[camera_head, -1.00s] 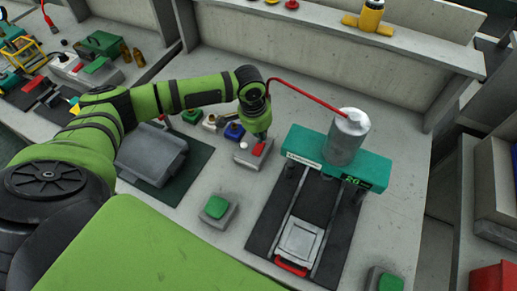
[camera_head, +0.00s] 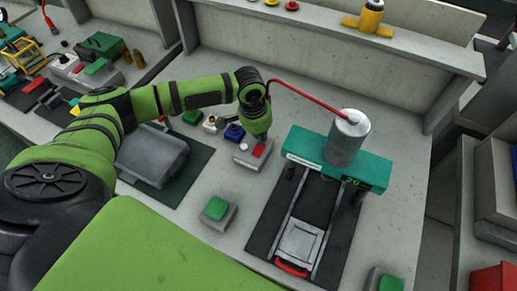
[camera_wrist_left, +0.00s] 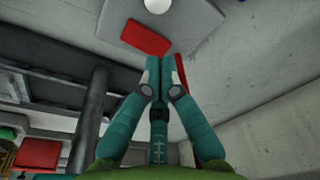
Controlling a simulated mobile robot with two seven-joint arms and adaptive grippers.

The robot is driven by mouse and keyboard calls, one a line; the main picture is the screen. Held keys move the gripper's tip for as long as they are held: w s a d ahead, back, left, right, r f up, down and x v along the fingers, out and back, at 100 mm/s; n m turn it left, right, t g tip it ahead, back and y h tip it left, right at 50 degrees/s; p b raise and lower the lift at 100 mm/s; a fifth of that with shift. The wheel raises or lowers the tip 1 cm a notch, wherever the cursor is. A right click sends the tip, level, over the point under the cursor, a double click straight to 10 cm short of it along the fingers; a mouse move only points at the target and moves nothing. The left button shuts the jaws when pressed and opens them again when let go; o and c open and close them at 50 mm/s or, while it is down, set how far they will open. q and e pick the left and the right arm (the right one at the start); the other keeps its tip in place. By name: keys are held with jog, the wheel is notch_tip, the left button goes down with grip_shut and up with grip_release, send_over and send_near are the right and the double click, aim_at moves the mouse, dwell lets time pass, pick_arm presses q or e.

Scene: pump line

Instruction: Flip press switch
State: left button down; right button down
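The switch box (camera_head: 252,157) is a small grey box on the bench, left of the press. It carries a red rocker (camera_head: 259,151) and a white round lamp (camera_head: 243,146). Both also show in the left wrist view, the red rocker (camera_wrist_left: 145,37) just beyond my fingertips and the white lamp (camera_wrist_left: 158,5) at the top edge. My left gripper (camera_wrist_left: 160,62) has its teal fingers together, with nothing seen between them. In the head view it points down at the rocker; contact cannot be told. The press (camera_head: 300,146) is teal with a silver cylinder (camera_head: 346,143). My right gripper is out of view.
A red hose (camera_head: 305,95) runs from the cylinder to behind my left wrist. Green (camera_head: 192,117) and blue (camera_head: 234,132) parts stand close left of the switch box. A green button box (camera_head: 216,209) stands in front. Bare bench lies between it and the press mat.

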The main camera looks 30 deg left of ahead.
pick_arm(q)
jog(key=shift+f+b, duration=0.4)
jog(key=shift+f, duration=0.75)
dwell(0.6)
jog(key=shift+r, duration=0.1)
notch_tip(320, 180, up, 7)
jog(key=p, duration=0.8)
dwell(0.4)
